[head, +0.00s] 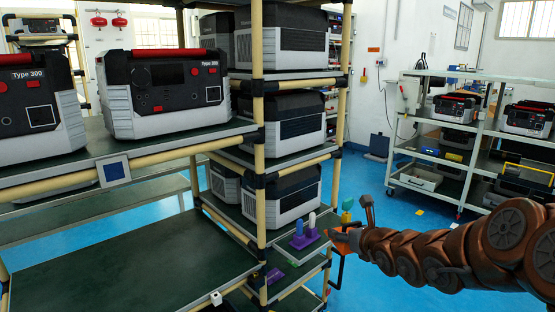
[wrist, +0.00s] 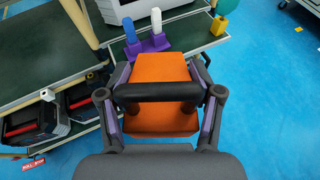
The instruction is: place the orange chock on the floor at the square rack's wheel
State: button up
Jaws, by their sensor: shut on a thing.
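My gripper (wrist: 158,92) is shut on the orange chock (wrist: 162,122), which has a black bar across it. A near rack of cream tubes (head: 258,110) carries a plate with a blue square (head: 114,171). No wheel of this rack can be made out in either view, and its foot is hidden or out of frame.
Purple holders with a blue peg (head: 299,229) and a white peg (head: 312,222) stand on the lower shelf's corner, close to the chock. A grey wheeled rack (head: 437,190) stands at the right. Blue floor (wrist: 270,110) is open to the right.

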notch_tip(320, 180, up, 21)
jog(key=p, duration=1.9)
jog(key=shift+p, duration=0.35)
